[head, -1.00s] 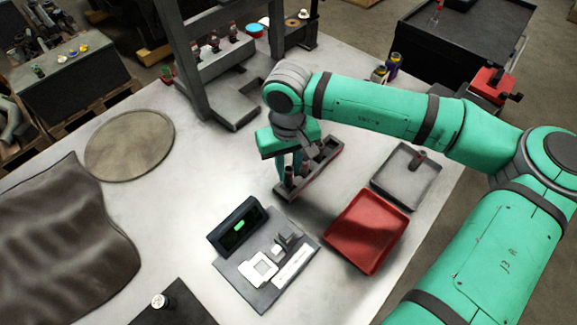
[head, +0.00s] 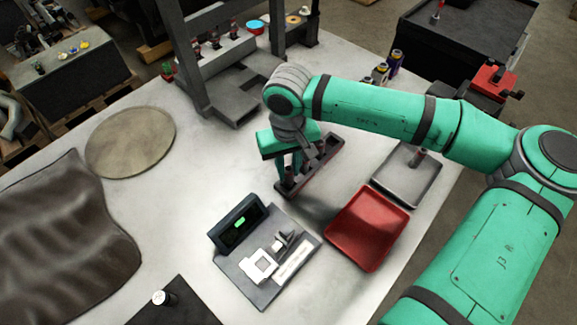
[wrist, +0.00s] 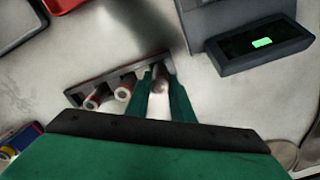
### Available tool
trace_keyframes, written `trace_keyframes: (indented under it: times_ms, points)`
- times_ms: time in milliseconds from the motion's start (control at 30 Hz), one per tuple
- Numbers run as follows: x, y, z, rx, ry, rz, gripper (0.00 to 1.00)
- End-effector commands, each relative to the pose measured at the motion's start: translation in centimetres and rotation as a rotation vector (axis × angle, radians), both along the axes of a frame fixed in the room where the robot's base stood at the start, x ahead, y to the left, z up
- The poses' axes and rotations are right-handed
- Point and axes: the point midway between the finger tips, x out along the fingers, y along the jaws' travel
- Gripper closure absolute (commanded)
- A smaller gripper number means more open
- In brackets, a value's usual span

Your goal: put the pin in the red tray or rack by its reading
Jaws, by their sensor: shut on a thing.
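My gripper (head: 290,170) points down at the near end of a dark narrow rack (head: 290,190). In the wrist view my gripper (wrist: 162,85) is shut on a pin (wrist: 159,86), which stands between the two green fingers at the rack's right end. I cannot tell whether the pin is still seated in the rack. Two more reddish pins with pale ends stand in the rack (wrist: 75,95) to the left. The red tray (head: 367,228) looks empty, right of the gauge. The gauge (head: 238,222) has a small green display, too small to read.
A grey tray (head: 392,182) holding one dark pin (head: 418,155) lies beyond the red tray. A press frame (head: 185,50) stands behind. A round mat (head: 130,142) and brown cloth (head: 60,225) lie left. The bench between cloth and gauge is clear.

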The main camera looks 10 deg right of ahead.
Motion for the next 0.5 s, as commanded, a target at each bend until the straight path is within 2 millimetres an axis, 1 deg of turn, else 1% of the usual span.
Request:
trace_keyframes:
  times_ms: [300,500]
  points:
    - [0.08,-0.05,-0.79,-0.001,-0.001,0.0,1.0]
    - [0.09,-0.06,-0.89,-0.001,-0.001,0.0,1.0]
